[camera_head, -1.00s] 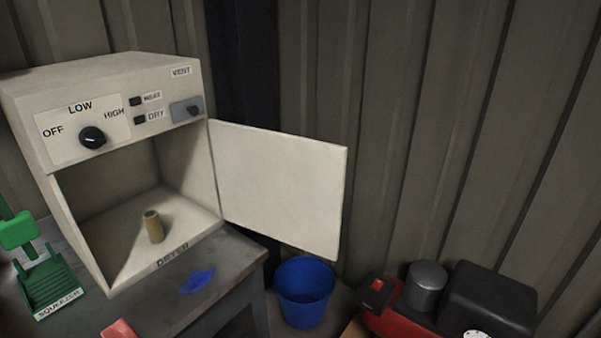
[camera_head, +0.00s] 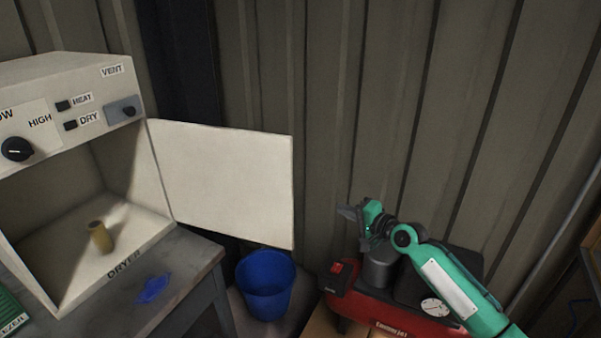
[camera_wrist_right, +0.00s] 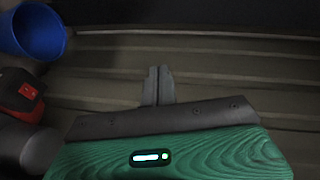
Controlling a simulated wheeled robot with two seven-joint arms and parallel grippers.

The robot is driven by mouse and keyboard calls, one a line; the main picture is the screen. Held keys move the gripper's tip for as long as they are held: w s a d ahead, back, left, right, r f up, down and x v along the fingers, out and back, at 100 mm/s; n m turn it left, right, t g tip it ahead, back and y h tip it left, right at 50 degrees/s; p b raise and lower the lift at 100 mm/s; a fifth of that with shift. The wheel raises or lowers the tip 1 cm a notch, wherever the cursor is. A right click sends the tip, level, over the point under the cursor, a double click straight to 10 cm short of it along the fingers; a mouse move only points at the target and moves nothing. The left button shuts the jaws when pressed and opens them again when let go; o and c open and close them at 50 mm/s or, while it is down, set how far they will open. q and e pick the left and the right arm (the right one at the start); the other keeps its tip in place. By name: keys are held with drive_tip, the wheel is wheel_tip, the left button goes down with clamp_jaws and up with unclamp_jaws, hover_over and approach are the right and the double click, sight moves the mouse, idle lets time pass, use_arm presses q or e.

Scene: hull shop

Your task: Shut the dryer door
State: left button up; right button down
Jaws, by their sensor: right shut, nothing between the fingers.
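The dryer (camera_head: 135,185) is a cream box on the bench at the left, with its front open. Its door (camera_head: 225,182) is a flat cream panel hinged at the right side and swung wide open to the right. A small tan cylinder (camera_head: 100,237) stands inside the dryer. My right gripper (camera_head: 350,212) is in front of the wall, to the right of the door and apart from it. In the right wrist view the fingers of the right gripper (camera_wrist_right: 158,86) are together with nothing between them. The left gripper is not in view.
A blue bucket (camera_head: 265,285) stands below the door; the right wrist view shows it too (camera_wrist_right: 32,30). A red and black compressor (camera_head: 400,312) sits below my right arm. The corrugated wall (camera_head: 320,150) is close behind.

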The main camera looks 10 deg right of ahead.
drive_tip(key=s+a+r+y, duration=0.1)
drive_tip(key=a+r+y, duration=0.1)
drive_tip(key=r, duration=0.5)
drive_tip(key=s+a+r+y, duration=0.2)
drive_tip(key=r, duration=0.4)
drive_tip(key=w+a+p, duration=0.4)
drive_tip(key=a+p, duration=0.2)
drive_tip(key=a, duration=0.2)
drive_tip(key=shift+a+r+p, duration=0.15)
drive_tip(key=shift+a+p, duration=0.1)
drive_tip(key=shift+p, duration=0.15)
drive_tip(key=shift+w, duration=0.15)
